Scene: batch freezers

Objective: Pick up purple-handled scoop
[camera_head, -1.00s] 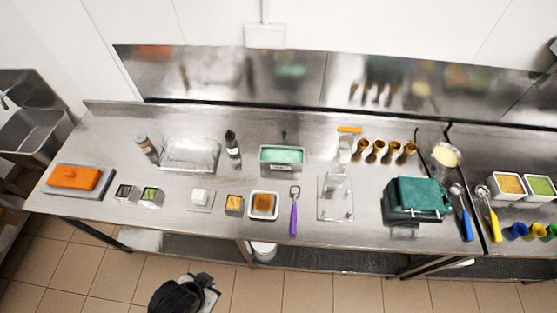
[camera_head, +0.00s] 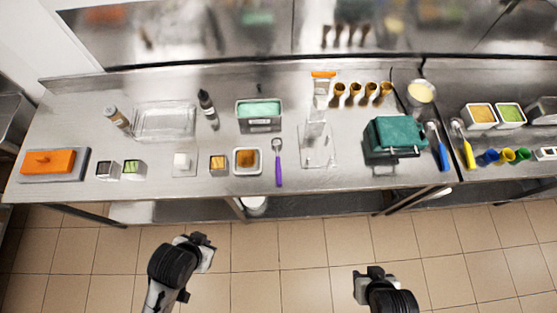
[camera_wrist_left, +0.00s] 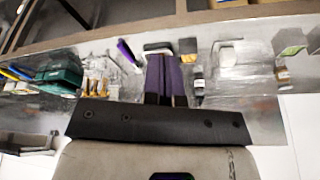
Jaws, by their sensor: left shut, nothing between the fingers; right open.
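The purple-handled scoop (camera_head: 278,167) lies on the steel counter near its front edge, with its handle toward the edge. It also shows in the left wrist view (camera_wrist_left: 126,51), beside my fingers. My left gripper (camera_head: 203,243) is in front of the counter, over the floor, apart from the scoop. In the left wrist view its fingers (camera_wrist_left: 166,62) are shut with nothing between them. My right gripper (camera_head: 369,273) is also over the floor in front of the counter. It is open and empty.
A small tray of brown food (camera_head: 247,167) sits just left of the scoop, and a clear stand (camera_head: 317,157) to its right. A teal box (camera_head: 395,140) and blue-handled (camera_head: 441,150) and yellow-handled (camera_head: 463,149) scoops lie further right. The floor in front is clear.

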